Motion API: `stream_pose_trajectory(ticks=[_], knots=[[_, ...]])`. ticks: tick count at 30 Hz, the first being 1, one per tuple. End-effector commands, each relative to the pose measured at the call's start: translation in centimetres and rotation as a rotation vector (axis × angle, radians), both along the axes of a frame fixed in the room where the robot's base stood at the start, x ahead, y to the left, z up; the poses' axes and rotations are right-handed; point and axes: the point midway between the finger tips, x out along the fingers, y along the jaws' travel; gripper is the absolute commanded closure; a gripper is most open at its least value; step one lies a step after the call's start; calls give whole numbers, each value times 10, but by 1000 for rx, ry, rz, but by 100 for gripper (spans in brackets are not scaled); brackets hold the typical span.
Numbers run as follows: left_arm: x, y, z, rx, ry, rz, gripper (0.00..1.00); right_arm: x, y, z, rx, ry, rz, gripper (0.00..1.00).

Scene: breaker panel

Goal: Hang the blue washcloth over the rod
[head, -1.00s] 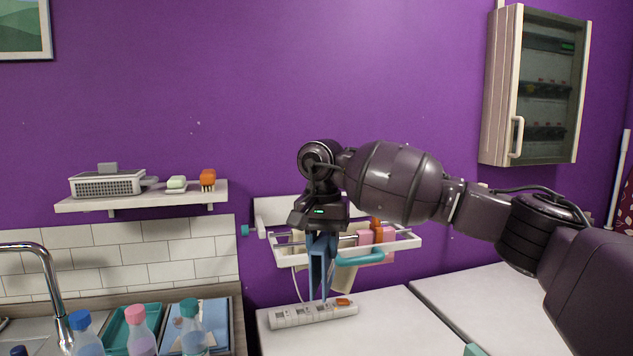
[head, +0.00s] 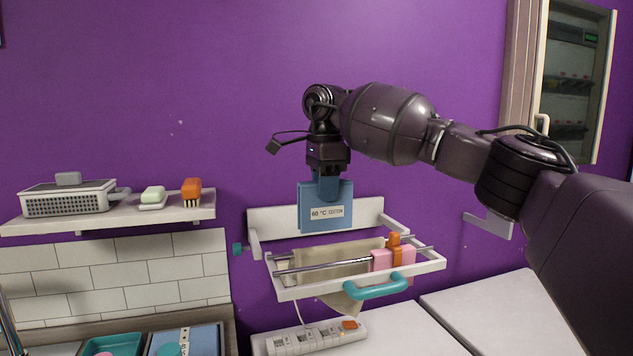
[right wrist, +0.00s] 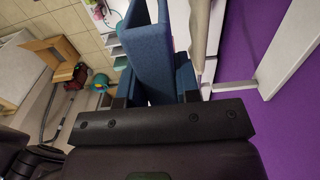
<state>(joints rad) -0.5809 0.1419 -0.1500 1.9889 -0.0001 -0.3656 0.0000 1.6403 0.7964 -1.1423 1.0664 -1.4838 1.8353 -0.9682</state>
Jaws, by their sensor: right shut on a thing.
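The blue washcloth (head: 325,212) hangs folded from my right gripper (head: 327,178), which is shut on its top edge. A white label on the cloth faces me. In the head view the cloth's lower edge is just above the rack's metal rods (head: 322,266), and it appears apart from them. In the right wrist view the blue washcloth (right wrist: 150,58) fills the space beyond the gripper (right wrist: 155,95), with its folded layers spread. A beige cloth (head: 335,259) is draped on the rack's rods. My left gripper is not in view.
The white wall rack (head: 285,294) also holds pink and orange items (head: 393,257) at right and a teal curved piece (head: 375,289) at its front. A power strip (head: 317,338) lies below. A shelf (head: 110,222) is at left; a wall cabinet (head: 570,80) is at upper right.

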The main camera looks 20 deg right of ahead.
Motion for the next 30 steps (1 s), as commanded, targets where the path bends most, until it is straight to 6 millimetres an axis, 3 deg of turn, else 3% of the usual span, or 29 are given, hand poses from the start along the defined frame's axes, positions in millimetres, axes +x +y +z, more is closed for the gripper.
stream_pose_trajectory(ticks=[12, 21, 30], knots=[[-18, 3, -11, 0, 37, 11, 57, 0, 0, 0, 0, 0, 1, 94], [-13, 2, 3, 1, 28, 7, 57, 0, 0, 2, -1, 1, 1, 94], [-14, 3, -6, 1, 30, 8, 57, 0, 0, -22, -1, 2, 1, 94]])
